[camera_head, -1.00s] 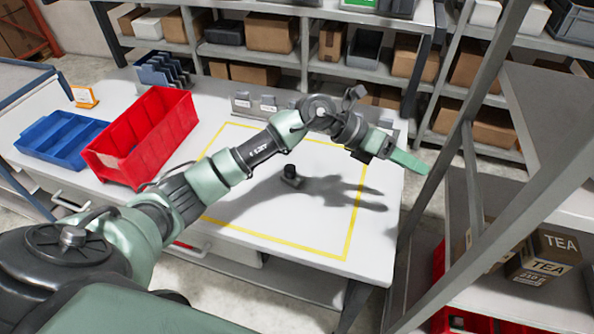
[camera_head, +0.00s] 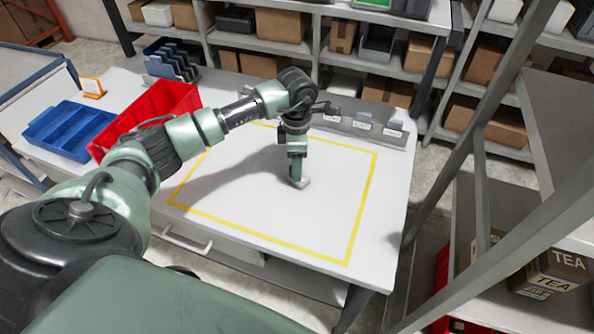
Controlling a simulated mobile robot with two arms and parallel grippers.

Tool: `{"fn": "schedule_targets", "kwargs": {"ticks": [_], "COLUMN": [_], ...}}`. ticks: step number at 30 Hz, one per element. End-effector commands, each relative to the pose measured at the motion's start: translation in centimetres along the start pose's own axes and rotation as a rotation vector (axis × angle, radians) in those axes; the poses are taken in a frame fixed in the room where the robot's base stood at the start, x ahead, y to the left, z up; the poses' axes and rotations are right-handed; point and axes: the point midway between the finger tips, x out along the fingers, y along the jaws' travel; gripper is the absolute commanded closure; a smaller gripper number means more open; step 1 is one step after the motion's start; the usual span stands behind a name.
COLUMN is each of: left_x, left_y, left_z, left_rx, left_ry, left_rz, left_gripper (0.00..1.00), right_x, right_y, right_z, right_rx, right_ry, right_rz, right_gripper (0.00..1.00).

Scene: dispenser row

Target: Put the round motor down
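The round motor (camera_head: 301,183) shows only as a small grey piece on the white table, inside the yellow outline. The rest of it is hidden by my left gripper. My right gripper is not in view.
The yellow outline (camera_head: 362,205) has clear table around the gripper. A red bin (camera_head: 150,105) and a blue tray (camera_head: 68,131) stand at the left. A grey dispenser row (camera_head: 362,130) lines the back edge. A metal rack (camera_head: 470,130) rises at the right.

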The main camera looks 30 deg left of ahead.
Motion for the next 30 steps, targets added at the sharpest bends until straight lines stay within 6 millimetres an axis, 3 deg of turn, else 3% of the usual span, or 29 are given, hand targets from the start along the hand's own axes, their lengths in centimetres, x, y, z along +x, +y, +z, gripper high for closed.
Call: {"fn": "schedule_targets", "kwargs": {"ticks": [6,12,18,30], "left_x": [1.8,1.9,1.9,1.5], "left_y": [0.0,0.0,0.0,0.1], "left_z": [0.1,0.1,0.1,0.2], "left_rx": [0.001,0.001,0.001,0.000], "left_ry": [-0.003,-0.003,-0.003,-0.005], "left_rz": [0.000,0.001,0.001,0.003], "left_gripper": [0.45,0.45,1.00,1.00], "right_x": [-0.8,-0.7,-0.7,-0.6], "right_y": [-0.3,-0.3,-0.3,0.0], "right_z": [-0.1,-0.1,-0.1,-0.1], "right_rx": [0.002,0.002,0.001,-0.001], "right_ry": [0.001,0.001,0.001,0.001], "right_rz": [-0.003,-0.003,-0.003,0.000], "right_gripper": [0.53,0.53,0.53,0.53]}}
